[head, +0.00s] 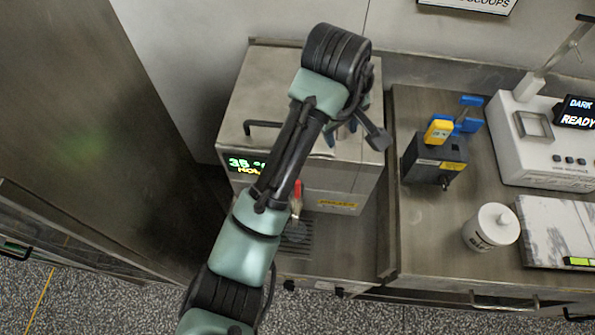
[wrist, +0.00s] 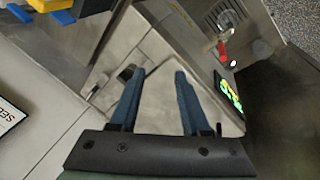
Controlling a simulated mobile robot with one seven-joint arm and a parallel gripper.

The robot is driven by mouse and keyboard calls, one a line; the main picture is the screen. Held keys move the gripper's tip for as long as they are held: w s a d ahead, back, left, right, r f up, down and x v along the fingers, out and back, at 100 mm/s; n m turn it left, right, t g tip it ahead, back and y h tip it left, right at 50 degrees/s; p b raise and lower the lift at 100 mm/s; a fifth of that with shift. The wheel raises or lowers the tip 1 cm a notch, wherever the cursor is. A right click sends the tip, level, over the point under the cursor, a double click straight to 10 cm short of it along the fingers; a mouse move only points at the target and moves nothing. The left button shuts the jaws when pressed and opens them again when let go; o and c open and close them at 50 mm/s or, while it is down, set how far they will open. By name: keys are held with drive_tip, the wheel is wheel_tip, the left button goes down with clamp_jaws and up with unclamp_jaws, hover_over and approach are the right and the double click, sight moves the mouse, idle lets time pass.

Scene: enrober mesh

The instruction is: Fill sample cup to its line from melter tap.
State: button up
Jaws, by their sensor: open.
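The melter (head: 265,85) is a steel box with a lit display reading about 35. A red-handled tap (head: 297,196) is on its front, above a dark drip grate (head: 294,246); the tap also shows in the wrist view (wrist: 222,50). A small pale shape (head: 297,231) is below the tap; I cannot tell whether it is the sample cup or the spout. No fill line is readable. My gripper (wrist: 155,80) is open and empty, above the melter's top. In the head view my arm hides part of the melter's front and most of the gripper.
Right of the melter, a steel counter (head: 415,235) holds a black block (head: 430,160) with blue and yellow handles, a white lidded pot (head: 490,227), a marble slab (head: 550,225) and a white instrument (head: 530,150) reading DARK READY. A tall steel cabinet (head: 90,110) stands left.

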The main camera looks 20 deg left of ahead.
drive_tip(key=s+a+f+n+g, duration=0.1)
drive_tip(key=s+a, duration=0.1)
drive_tip(key=s+a+f+n+g, duration=0.1)
drive_tip(key=s+a+f, duration=0.1)
drive_tip(key=s+a+f+n+g, duration=0.1)
drive_tip(key=s, duration=0.1)
drive_tip(key=shift+a+f+n+g, duration=0.15)
drive_tip(key=shift+a+n+g, duration=0.15)
drive_tip(key=shift+a+g, duration=0.1)
drive_tip(key=shift+s+f+b, duration=0.15)
drive_tip(key=shift+f+b, duration=0.15)
wheel_tip(320, 180, down, 12)
drive_tip(key=b, duration=0.2)
drive_tip(key=shift+f+b, duration=0.15)
drive_tip(key=shift+b, duration=0.2)
drive_tip(key=shift+c, duration=0.4)
clamp_jaws()
